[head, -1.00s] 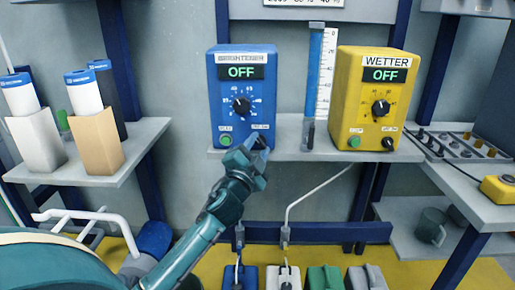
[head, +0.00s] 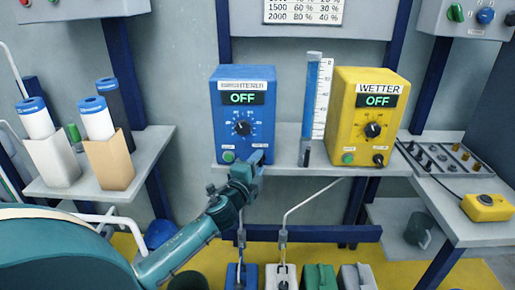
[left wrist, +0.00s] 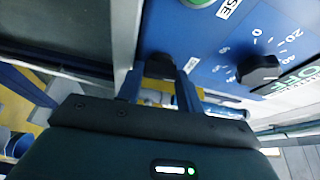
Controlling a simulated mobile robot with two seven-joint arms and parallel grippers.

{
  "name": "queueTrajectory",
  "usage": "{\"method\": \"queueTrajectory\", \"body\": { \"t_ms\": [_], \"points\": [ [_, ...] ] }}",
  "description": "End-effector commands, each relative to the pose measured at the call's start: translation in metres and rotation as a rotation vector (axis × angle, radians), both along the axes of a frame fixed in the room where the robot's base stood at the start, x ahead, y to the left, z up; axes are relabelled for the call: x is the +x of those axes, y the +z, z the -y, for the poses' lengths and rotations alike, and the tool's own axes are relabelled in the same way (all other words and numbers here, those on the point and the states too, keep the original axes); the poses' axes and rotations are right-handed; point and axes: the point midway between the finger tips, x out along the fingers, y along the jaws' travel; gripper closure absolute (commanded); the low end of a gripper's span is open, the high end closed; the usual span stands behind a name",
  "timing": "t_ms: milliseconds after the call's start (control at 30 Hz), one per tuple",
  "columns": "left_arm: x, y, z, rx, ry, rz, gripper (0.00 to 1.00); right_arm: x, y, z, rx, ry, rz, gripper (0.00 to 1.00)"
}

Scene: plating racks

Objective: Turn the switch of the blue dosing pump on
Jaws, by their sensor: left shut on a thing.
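The blue dosing pump (head: 243,105) labelled BRIGHTENER stands on a grey shelf, and its display (head: 243,98) reads OFF. A black dial (head: 243,128) is on its front, and a green button (head: 228,157) is at its lower left. My left gripper (head: 255,160) is at the pump's lower right front corner and covers the switch there in the head view. In the left wrist view the gripper (left wrist: 160,88) is shut on a dark knob (left wrist: 158,66), the switch, beside the blue face. My right gripper is not in view.
The yellow WETTER pump (head: 368,118), also reading OFF, stands to the right, with a graduated cylinder (head: 311,115) between the pumps. Cartons with blue-capped rolls (head: 97,120) stand on the left shelf. Several canisters (head: 320,277) are below.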

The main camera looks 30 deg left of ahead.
Motion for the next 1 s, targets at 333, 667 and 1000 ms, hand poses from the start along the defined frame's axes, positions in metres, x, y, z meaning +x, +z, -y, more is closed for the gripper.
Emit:
{"method": "queueTrajectory", "body": {
  "t_ms": [333,667,1000],
  "points": [
    [-0.001,0.011,0.000,0.278,-0.001,-0.174,0.86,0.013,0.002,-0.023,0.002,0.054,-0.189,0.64],
    [0.000,0.009,0.001,0.485,0.000,-0.300,0.86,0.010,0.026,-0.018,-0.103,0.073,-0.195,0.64],
    [0.000,0.005,0.001,0.587,0.000,-0.361,0.86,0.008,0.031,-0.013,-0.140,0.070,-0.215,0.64]
  ]
}}
